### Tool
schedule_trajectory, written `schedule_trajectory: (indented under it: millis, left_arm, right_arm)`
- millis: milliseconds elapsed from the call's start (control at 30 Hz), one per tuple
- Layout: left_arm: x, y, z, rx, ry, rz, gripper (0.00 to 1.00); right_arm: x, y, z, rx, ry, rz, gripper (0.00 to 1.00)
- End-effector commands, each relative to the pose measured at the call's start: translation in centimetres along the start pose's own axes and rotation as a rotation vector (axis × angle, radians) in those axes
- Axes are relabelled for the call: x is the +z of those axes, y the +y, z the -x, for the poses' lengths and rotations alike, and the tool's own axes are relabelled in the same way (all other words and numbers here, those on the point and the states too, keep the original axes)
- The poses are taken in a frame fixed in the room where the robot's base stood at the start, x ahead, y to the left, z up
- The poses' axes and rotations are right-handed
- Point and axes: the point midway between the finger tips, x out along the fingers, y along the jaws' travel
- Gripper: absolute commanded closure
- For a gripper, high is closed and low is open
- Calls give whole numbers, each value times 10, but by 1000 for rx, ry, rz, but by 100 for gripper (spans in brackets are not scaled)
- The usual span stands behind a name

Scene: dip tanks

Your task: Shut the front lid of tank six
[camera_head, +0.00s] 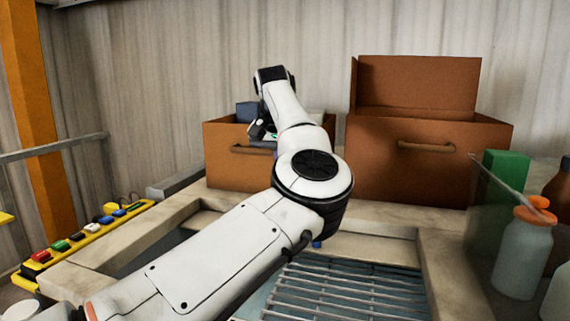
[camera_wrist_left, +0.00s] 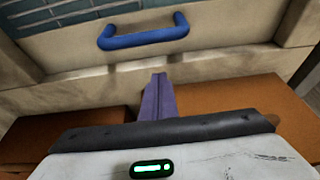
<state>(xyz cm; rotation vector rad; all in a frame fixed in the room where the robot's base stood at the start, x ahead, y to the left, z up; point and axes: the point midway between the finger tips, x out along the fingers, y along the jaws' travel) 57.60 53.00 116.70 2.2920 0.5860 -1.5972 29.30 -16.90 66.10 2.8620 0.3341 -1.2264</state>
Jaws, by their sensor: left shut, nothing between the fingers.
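A blue handle (camera_wrist_left: 143,35) is fixed to a pale stone panel (camera_wrist_left: 220,38) in the left wrist view. In the head view a small blue bit (camera_head: 317,243) shows below my left elbow, and my arm hides the rest. I see no tank number, so I cannot tell which panel belongs to tank six. My left gripper (camera_wrist_left: 159,98) has its purple fingers shut and empty, apart from the handle in the picture. In the head view my left arm reaches over the front ledge to the smaller brown box, and the fingers are mostly hidden. My right gripper is not in view.
A smaller brown box (camera_head: 225,167) and a larger brown box (camera_head: 410,180) with a raised back stand behind the stone ledge. A metal grate (camera_head: 350,296) lies in front. Bottles (camera_head: 523,258) and a green box (camera_head: 505,172) stand right. A yellow button panel (camera_head: 80,240) is left.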

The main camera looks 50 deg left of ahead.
Motion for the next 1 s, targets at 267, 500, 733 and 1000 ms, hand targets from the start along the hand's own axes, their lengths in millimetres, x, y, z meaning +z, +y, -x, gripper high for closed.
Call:
schedule_trajectory:
  millis: [267,500,733,1000]
  left_arm:
    - [14,0,-32,-3,1,3,100]
    - [34,-1,-29,-3,-1,2,100]
    - [40,-1,-28,-3,1,-1,100]
    - [40,-1,-28,-3,0,0,100]
  right_arm:
    - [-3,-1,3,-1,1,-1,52]
    - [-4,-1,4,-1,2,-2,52]
    - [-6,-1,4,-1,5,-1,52]
    - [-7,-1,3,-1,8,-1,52]
